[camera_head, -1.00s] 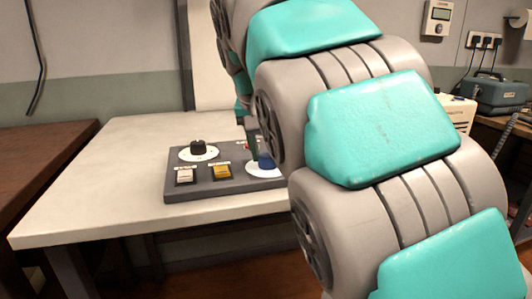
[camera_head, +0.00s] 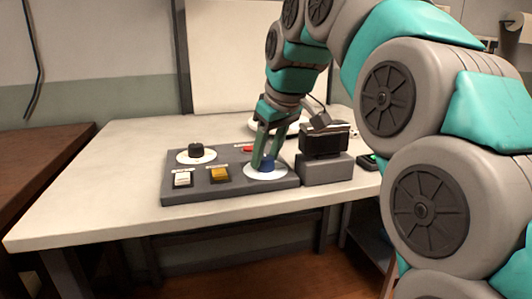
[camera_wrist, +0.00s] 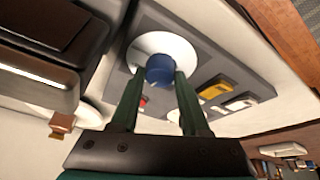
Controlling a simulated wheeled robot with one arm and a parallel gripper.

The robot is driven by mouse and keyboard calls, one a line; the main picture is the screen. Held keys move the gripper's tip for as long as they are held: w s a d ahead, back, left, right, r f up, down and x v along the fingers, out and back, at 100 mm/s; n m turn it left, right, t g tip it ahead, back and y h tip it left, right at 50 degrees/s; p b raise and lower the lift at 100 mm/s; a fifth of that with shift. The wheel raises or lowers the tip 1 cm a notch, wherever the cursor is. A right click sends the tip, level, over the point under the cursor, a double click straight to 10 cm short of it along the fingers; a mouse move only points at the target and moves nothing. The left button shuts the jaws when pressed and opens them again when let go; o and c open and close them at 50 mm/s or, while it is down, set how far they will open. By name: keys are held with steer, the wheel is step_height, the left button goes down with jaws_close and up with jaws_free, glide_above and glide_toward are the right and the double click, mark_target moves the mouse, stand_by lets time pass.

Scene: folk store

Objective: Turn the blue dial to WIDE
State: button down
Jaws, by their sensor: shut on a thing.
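The blue dial (camera_head: 267,163) sits on a white disc at the right of the grey control panel (camera_head: 230,193). My gripper (camera_head: 266,157) reaches down from above, its green fingers on either side of the dial and shut on it. In the wrist view the blue dial (camera_wrist: 160,69) lies between the two fingertips (camera_wrist: 158,76) on its white disc (camera_wrist: 180,46). I cannot read the marks on the disc, so the dial's setting cannot be told.
The panel also has a black dial (camera_head: 196,150), a white switch (camera_head: 183,179), a yellow switch (camera_head: 220,174) and a red part (camera_head: 246,149). A dark device on a grey block (camera_head: 325,169) stands close right of the panel. The table's left side (camera_head: 100,190) is clear.

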steer(key=shift+n, duration=0.6)
steer(key=shift+y, duration=0.3)
steer(key=shift+c, duration=1.9)
jaws_free()
steer(key=v, duration=0.5)
steer(key=shift+d+r, duration=0.1)
steer(key=shift+r, duration=0.35)
steer(key=shift+p+v, duration=0.8)
steer(key=shift+v, duration=0.15)
